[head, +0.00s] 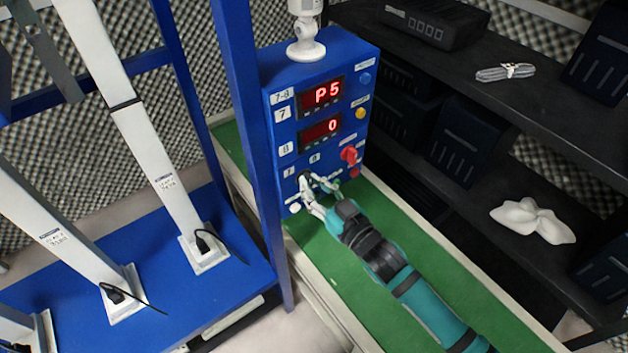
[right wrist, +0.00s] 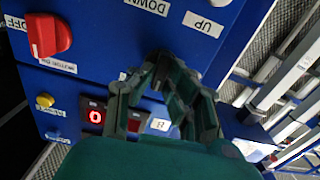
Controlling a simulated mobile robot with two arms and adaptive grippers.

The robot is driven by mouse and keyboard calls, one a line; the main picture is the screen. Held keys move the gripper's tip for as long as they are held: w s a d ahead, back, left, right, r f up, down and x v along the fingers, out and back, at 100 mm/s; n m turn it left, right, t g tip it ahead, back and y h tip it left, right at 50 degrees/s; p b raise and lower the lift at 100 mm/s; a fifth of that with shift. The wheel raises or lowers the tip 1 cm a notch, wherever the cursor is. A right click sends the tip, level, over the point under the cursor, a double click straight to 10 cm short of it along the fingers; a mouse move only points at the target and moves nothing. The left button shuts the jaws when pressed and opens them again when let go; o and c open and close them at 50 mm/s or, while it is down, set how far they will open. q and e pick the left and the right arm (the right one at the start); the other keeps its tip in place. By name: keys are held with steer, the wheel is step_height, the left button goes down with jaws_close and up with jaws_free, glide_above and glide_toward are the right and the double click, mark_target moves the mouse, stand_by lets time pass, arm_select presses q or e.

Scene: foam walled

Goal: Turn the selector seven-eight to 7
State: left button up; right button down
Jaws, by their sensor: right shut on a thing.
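The blue control box (head: 340,75) stands upright on the green bench in the head view. Its upper red display (head: 326,93) reads P5, and the lower display (head: 321,131) reads 0. Labels 7 (head: 289,171) and 8 (head: 315,158) sit low on the panel, at the selector seven-eight. My right gripper (head: 313,188) is at this spot, its fingers closed together against the panel. The right wrist view also shows the fingers (right wrist: 162,62) drawn together at the panel. They hide the selector, so its pointing direction cannot be seen. My left gripper is not in view.
A red rotary switch (head: 350,155) sits right of my gripper, and it shows in the wrist view (right wrist: 47,35). A yellow button (head: 360,113) is above it. A blue post (head: 250,120) stands close on the left. Black shelves (head: 540,80) line the right.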

steer(key=n+p, duration=0.1)
steer(key=n, duration=0.4)
steer(key=shift+n, duration=0.3)
stand_by(0.4)
steer(key=c, duration=1.3)
jaws_free()
steer(key=shift+s, duration=0.1)
steer(key=v, duration=1.2)
steer(key=shift+a, duration=0.1)
